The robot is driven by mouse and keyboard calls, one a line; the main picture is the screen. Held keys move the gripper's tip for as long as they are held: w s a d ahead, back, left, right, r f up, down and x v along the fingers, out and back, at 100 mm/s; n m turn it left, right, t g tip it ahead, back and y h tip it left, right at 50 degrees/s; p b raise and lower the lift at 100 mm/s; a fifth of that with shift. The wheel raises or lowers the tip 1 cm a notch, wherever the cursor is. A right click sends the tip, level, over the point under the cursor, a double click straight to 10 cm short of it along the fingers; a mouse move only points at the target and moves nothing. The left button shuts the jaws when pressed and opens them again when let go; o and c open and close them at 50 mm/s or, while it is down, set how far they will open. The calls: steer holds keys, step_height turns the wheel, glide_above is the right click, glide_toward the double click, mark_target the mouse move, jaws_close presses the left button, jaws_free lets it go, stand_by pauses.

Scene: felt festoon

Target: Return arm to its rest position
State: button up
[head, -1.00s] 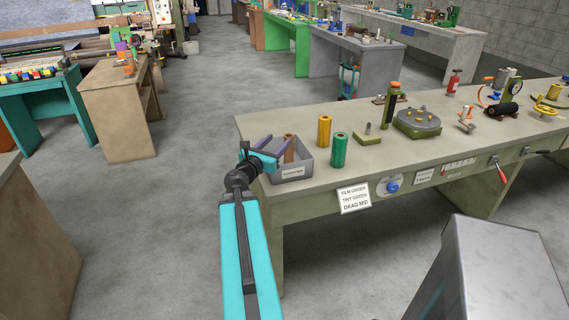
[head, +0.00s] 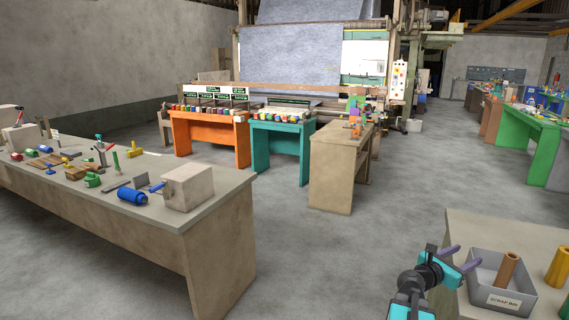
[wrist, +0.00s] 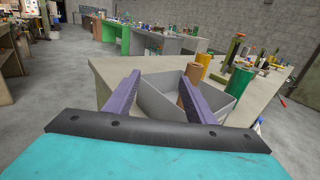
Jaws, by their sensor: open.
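My gripper (head: 459,262) is at the lower right of the head view, beside the left end of a green-grey bench. Its two purple fingers are spread apart with nothing between them. The wrist view also shows the gripper (wrist: 160,92), its fingers pointing towards a grey scrap bin (head: 511,299). A brown spool (head: 507,270) stands in the bin, beyond the fingers; the bin also shows in the wrist view (wrist: 155,101). My teal arm reaches up from the bottom edge of the head view.
A yellow spool (head: 558,268) stands on the bench right of the bin. At left is a long bench (head: 150,222) with tools and a pale block (head: 193,186). Orange (head: 207,140), teal (head: 280,145) and tan tables (head: 338,170) stand further back. Open concrete floor lies between.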

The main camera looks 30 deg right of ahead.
steer(key=w+a+f+n+t+y, duration=0.3)
steer(key=w+a+f+n+t, duration=0.25)
steer(key=w+a+f, duration=0.55)
steer(key=w+a+f+n+t+y, duration=0.2)
steer(key=w+a+f+n+t, duration=0.4)
steer(key=w+a, duration=0.85)
steer(key=w+a+f+n+y, duration=0.2)
steer(key=a+f+n+y, duration=0.2)
steer(key=a+f+n, duration=0.6)
steer(key=w+a+f+n+y, duration=0.25)
steer(key=a+f+y, duration=0.35)
steer(key=a, duration=0.8)
steer(key=s+a+f+n+g+y, duration=0.2)
steer(key=s+a+f+n+g, duration=0.1)
steer(key=s+a+f+n, duration=0.6)
steer(key=s+a+f+n+g+y, duration=0.3)
steer(key=s+a+f+n+g, duration=0.15)
steer(key=a+f, duration=0.5)
steer(key=s+d+n+g+h, duration=0.2)
steer(key=s+n+g, duration=0.8)
steer(key=s, duration=1.6)
steer(key=n, duration=0.6)
